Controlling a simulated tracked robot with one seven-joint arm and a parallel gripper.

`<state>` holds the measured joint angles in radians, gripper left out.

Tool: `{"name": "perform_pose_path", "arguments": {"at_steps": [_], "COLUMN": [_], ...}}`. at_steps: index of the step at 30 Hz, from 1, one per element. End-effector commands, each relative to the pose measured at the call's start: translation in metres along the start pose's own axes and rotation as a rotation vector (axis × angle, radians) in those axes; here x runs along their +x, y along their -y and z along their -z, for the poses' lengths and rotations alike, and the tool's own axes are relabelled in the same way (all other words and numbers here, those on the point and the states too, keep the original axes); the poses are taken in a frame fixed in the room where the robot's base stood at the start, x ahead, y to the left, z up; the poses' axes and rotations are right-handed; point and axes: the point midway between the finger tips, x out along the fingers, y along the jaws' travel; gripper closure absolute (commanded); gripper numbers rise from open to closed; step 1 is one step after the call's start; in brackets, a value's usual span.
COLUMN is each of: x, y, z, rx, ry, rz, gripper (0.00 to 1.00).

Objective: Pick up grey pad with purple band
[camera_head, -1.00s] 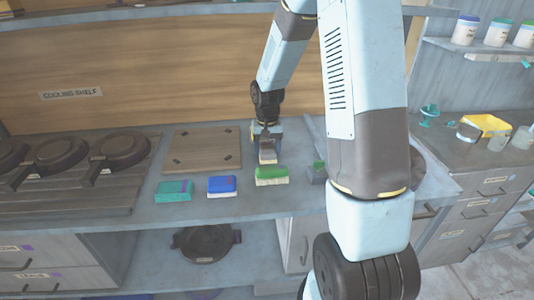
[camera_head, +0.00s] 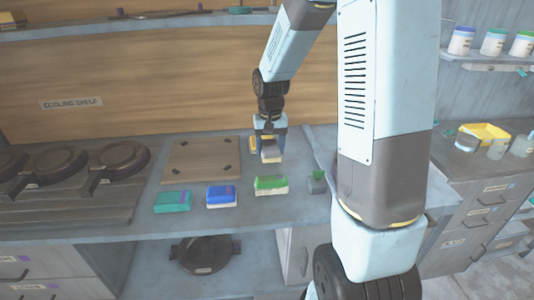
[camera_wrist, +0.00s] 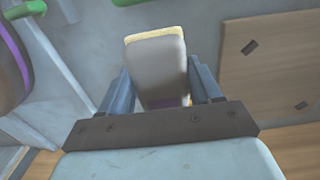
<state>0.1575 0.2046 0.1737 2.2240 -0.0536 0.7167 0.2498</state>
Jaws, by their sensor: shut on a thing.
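My gripper (camera_head: 270,132) is shut on a grey pad (camera_head: 271,155) with a pale yellowish edge, above the counter behind the green pad. In the wrist view the same grey pad (camera_wrist: 158,72) sits between the two fingers of my gripper (camera_wrist: 162,88). A bit of purple band shows low on it, near the gripper's palm; the rest of the band is hidden.
A teal pad (camera_head: 172,202), a blue pad (camera_head: 221,195) and a green pad (camera_head: 271,185) lie in a row on the counter (camera_head: 140,225). A wooden board (camera_head: 203,160) lies left of my gripper. Dark round pans stand further left. A small grey block with a green top (camera_head: 317,182) is to the right.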

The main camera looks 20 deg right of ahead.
Motion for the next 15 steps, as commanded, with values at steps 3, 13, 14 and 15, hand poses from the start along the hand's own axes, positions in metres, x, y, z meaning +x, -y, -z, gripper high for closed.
{"name": "perform_pose_path", "arguments": {"at_steps": [3, 13, 14, 15], "x": [-0.021, -0.044, -0.045, -0.048], "y": [-0.003, -0.014, -0.015, -0.016], "z": [-0.016, -0.073, -0.077, -0.081], "rx": [0.000, -0.001, -0.001, -0.001], "ry": [-0.005, -0.003, -0.001, -0.002], "rz": [0.000, 0.000, 0.000, 0.000], "gripper": [0.71, 0.71, 0.71, 0.71]}}
